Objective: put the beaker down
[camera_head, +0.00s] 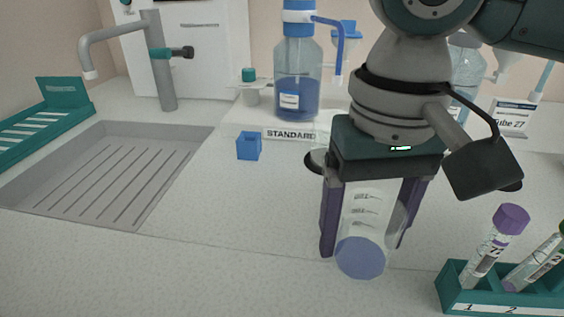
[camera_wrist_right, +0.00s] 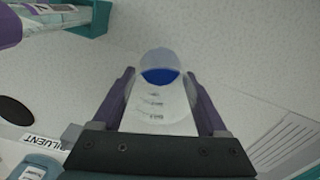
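My left gripper is not in view.
A teal tube rack (camera_head: 458,297) with a purple-capped tube (camera_head: 495,243) stands at front right. A blue cube (camera_head: 249,146), a STANDARD label (camera_head: 289,134) and a blue-liquid bottle (camera_head: 297,88) are behind. A sink (camera_head: 75,215) lies left. The front-centre counter is clear.

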